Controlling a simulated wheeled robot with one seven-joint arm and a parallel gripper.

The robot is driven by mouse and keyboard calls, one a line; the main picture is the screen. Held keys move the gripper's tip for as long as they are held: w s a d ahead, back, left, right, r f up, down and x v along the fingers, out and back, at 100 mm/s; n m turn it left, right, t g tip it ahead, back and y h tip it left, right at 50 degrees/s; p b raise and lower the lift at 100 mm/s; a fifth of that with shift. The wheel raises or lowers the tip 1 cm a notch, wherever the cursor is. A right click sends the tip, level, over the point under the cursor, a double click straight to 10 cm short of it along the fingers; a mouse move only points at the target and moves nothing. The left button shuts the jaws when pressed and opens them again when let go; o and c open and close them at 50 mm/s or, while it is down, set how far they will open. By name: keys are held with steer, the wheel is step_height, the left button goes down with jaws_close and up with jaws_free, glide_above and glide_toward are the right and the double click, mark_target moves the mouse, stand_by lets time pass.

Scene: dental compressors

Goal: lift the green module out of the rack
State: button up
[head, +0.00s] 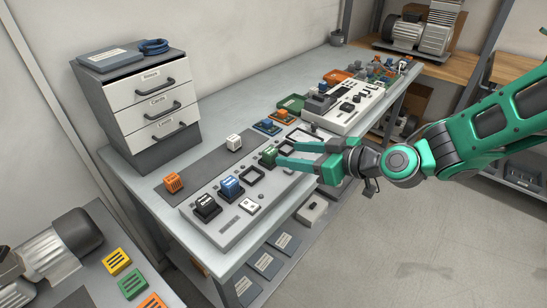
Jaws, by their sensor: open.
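The green module (268,156) is a small block seated in the rack (222,232), a long light-grey panel with sockets on the bench. My gripper (279,155) reaches in from the right, its two green fingers spread and pointing left. The fingertips are at or very near the green module; I cannot tell whether they touch it or stand on both sides of it. A blue module (231,186) and a black module (206,206) sit in the rack to the left of the green one. Part of the rack's right end is hidden by the fingers.
An orange block (173,182) and a white block (233,142) lie on a dark mat behind the rack. A drawer cabinet (140,100) stands at the back left. A second grey panel (345,105) is farther along the bench. Bare bench (225,100) shows near the wall.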

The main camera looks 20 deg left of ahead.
mark_target(274, 152)
steer(key=x, duration=0.9)
steer(key=shift+f, duration=0.3)
steer(key=c, duration=1.2)
steer(key=shift+o, duration=0.2)
steer(key=shift+r, duration=0.15)
